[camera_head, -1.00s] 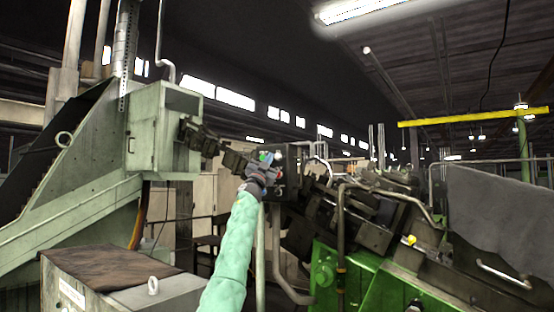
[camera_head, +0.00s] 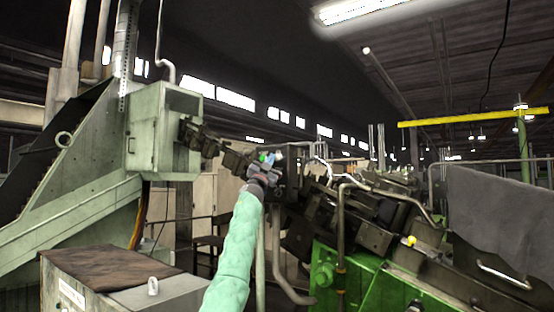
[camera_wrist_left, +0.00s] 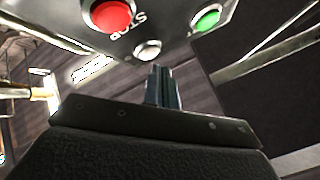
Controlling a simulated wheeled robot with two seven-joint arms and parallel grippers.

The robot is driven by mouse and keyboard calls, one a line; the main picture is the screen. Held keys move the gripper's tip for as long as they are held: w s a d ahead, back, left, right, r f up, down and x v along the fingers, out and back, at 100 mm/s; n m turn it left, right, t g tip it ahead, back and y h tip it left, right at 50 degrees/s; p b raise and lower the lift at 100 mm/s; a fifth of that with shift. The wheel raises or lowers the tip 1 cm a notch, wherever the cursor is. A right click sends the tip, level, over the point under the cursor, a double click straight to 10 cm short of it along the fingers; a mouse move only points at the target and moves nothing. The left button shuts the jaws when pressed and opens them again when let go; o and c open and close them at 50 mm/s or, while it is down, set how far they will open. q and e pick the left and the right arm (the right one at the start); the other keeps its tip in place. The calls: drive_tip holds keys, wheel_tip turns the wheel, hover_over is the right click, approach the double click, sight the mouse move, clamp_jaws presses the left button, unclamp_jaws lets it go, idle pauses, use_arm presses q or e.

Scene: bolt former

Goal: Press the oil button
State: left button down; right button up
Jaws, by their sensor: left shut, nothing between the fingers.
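A grey button panel (camera_wrist_left: 170,18) fills the top of the left wrist view. It carries a red button (camera_wrist_left: 112,14) beside the word STOP, a green button (camera_wrist_left: 207,18) and a small whitish button (camera_wrist_left: 148,50) lower between them. No oil label is readable. My left gripper (camera_wrist_left: 162,72) is shut and empty, its narrow fingertips just below the whitish button in the picture; I cannot tell if they touch it. In the head view my left gripper (camera_head: 266,172) is at the small panel, covering much of it. My right gripper is not in view.
The dark and green bolt former (camera_head: 345,280) stands at the right, with bent pipes (camera_head: 342,225) near my left arm. A pale green hopper machine (camera_head: 155,135) stands at the left, behind a low cabinet (camera_head: 120,280). A grey cloth (camera_head: 490,215) hangs at the far right.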

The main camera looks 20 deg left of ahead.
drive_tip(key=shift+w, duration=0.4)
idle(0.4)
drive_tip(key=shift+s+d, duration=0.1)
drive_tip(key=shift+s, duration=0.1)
use_arm(q)
drive_tip(key=shift+w+d+p, duration=0.1)
drive_tip(key=shift+w+p, duration=0.25)
drive_tip(key=shift+p, duration=0.2)
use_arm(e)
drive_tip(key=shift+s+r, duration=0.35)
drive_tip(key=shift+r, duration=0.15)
use_arm(q)
drive_tip(key=shift+w, duration=0.1)
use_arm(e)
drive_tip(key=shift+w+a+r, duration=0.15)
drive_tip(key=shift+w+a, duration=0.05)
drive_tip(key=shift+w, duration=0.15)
use_arm(q)
drive_tip(key=shift+d+r, duration=0.1)
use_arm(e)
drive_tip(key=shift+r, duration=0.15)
